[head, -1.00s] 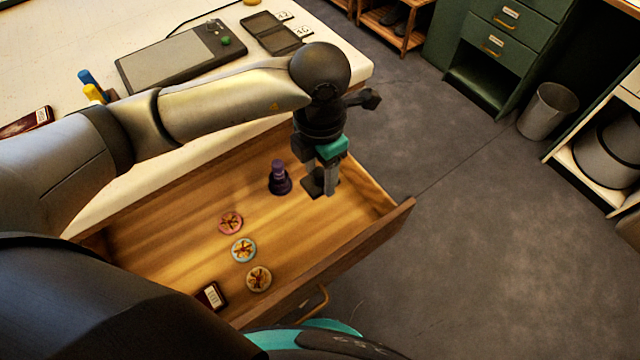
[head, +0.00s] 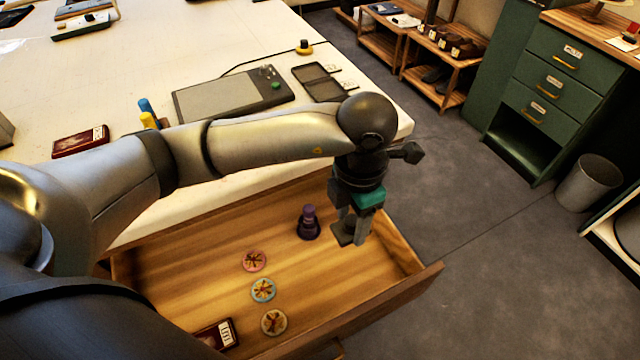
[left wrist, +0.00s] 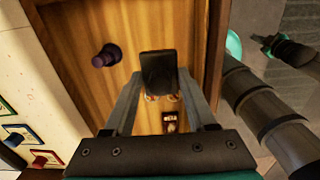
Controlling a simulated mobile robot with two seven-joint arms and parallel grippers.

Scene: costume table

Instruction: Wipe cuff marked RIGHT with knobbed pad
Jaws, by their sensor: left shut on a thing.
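My left gripper (head: 352,230) is over the right end of the open wooden drawer (head: 200,232), shut on a dark flat block that looks like a pad (head: 342,236). In the left wrist view the dark pad (left wrist: 158,72) sits between the fingertips (left wrist: 158,84); any knob on it is hidden. A purple knobbed piece (head: 308,222) stands in the drawer, left of the gripper and apart from it.
Several round patterned discs (head: 263,290) and a small dark red labelled box (head: 217,334) lie in the drawer. A tablet (head: 232,97), yellow and blue pegs (head: 148,118) and a yellow-knobbed black piece (head: 304,47) are on the white table. Open floor lies right of the drawer.

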